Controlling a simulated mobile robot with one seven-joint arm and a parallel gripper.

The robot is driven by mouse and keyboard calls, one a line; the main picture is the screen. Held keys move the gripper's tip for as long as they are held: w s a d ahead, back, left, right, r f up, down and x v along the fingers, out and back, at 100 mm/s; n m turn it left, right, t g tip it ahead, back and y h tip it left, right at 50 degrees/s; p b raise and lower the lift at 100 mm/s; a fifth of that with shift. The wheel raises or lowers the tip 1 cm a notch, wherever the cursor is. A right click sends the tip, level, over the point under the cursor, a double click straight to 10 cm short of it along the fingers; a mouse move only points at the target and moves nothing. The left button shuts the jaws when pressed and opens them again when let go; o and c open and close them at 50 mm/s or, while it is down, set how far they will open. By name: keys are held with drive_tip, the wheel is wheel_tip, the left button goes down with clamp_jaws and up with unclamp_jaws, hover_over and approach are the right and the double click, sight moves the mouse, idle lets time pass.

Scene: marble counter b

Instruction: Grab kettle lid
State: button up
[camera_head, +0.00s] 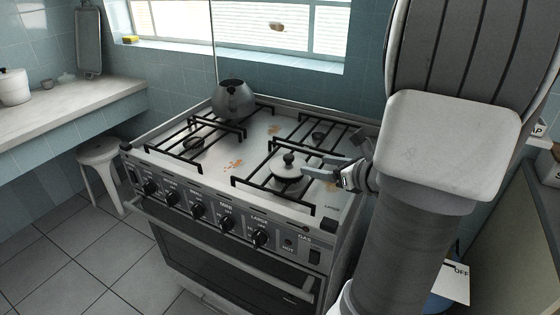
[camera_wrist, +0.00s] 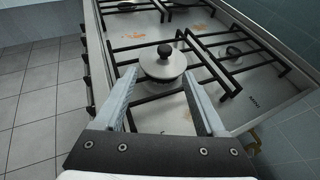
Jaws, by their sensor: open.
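The kettle lid (camera_head: 287,168) is a round pale metal disc with a dark knob, lying on the front right burner grate of the stove. In the wrist view the lid (camera_wrist: 163,66) sits just beyond and between my fingertips, its knob upright. My gripper (camera_head: 322,166) comes from the right and is open, with its fingers near the lid's right side. In the wrist view my gripper (camera_wrist: 155,85) has both fingers spread wide with nothing between them. The grey kettle (camera_head: 233,100) stands on the back left burner, open at the top.
The stove (camera_head: 232,165) has black grates (camera_head: 195,143) with bars raised around the lid. Control knobs line its front edge. A marble counter (camera_head: 70,105) with a white pot (camera_head: 14,87) is at the left, above a white stool (camera_head: 100,153). A window is behind the stove.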

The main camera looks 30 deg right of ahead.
drive_tip(key=b, duration=0.3)
approach(282, 160)
drive_tip(key=w, duration=0.2)
drive_tip(key=w+a, duration=0.1)
drive_tip(key=shift+f, duration=0.25)
drive_tip(key=x, duration=0.3)
drive_tip(key=b+x, duration=0.1)
drive_tip(key=x, duration=0.1)
drive_tip(key=shift+w+d, duration=0.3)
drive_tip(key=shift+d, duration=0.05)
drive_tip(key=shift+w+f, duration=0.1)
drive_tip(key=shift+w, duration=0.45)
clamp_jaws()
